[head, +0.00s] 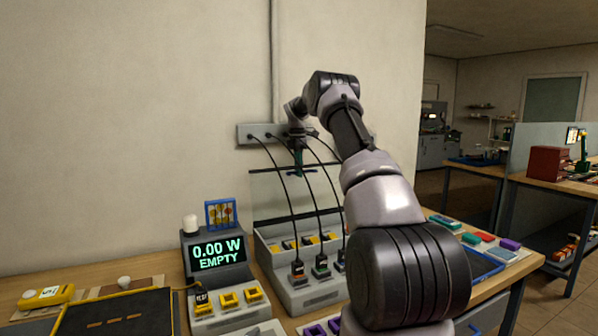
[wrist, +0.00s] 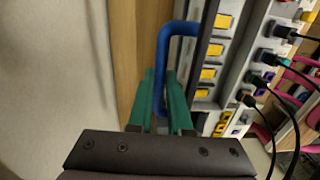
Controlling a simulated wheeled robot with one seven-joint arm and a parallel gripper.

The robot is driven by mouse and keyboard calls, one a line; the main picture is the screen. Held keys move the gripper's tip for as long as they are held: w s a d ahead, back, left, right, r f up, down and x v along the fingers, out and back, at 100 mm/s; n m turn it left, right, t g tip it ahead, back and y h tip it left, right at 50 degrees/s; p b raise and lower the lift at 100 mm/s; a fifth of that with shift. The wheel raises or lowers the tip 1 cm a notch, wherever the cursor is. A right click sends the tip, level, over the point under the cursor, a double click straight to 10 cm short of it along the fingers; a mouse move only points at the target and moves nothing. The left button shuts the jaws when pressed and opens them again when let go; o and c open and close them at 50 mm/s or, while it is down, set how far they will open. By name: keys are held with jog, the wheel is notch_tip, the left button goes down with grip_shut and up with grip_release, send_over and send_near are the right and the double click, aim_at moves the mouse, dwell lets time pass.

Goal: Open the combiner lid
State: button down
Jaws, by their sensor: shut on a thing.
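The combiner (head: 307,293) is a grey stepped box against the wall, with yellow-marked slots and black-cabled plugs. Its lid (head: 283,171) shows as a dark-edged panel standing steeply up at the back of the box, with the slots below uncovered. My gripper (head: 299,170) is at the lid's upper edge. In the wrist view my gripper's green fingers (wrist: 160,85) are shut on the blue bent handle (wrist: 178,28), one finger on each side of it. The handle is hard to make out in the head view.
Black cables hang from a grey wall box (head: 250,134) to the plugs, close to my gripper. A display (head: 218,253) reading "0.00 W EMPTY" stands left of the combiner. A blue tray (head: 487,266) and coloured blocks lie to the right. My arm hides part of the bench.

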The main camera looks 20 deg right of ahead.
jog(key=c, duration=0.8)
grip_release()
jog(key=shift+c, duration=0.2)
notch_tip(320, 180, up, 11)
jog(key=shift+w, duration=0.4)
jog(key=shift+a+f, duration=0.1)
